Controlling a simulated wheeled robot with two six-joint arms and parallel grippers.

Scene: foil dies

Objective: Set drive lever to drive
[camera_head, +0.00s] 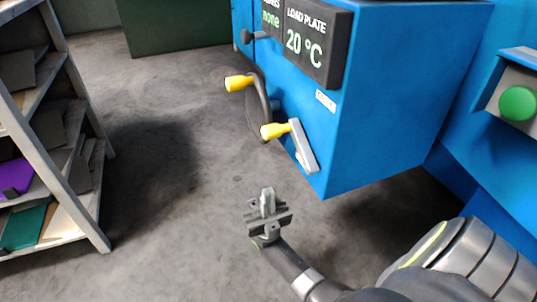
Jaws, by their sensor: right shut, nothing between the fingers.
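Two levers with yellow handles are on the blue machine (400,90). The nearer one has a pale grey arm (302,148) and a yellow handle (272,131) pointing left. The farther one is a dark crank with a yellow handle (238,83), beside a dark wheel. I cannot read which one is the drive lever; a small white label (325,101) sits above the nearer lever. My right gripper (267,198) is shut and empty, over the floor below and left of the nearer lever, apart from it. My left gripper is not in view.
A display (305,40) on the machine reads "LOAD PLATE 20 °C" and "none". A green button (518,103) is at the right. A shelf (75,120) with purple and teal items stands at the left. The grey floor (190,190) between is clear.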

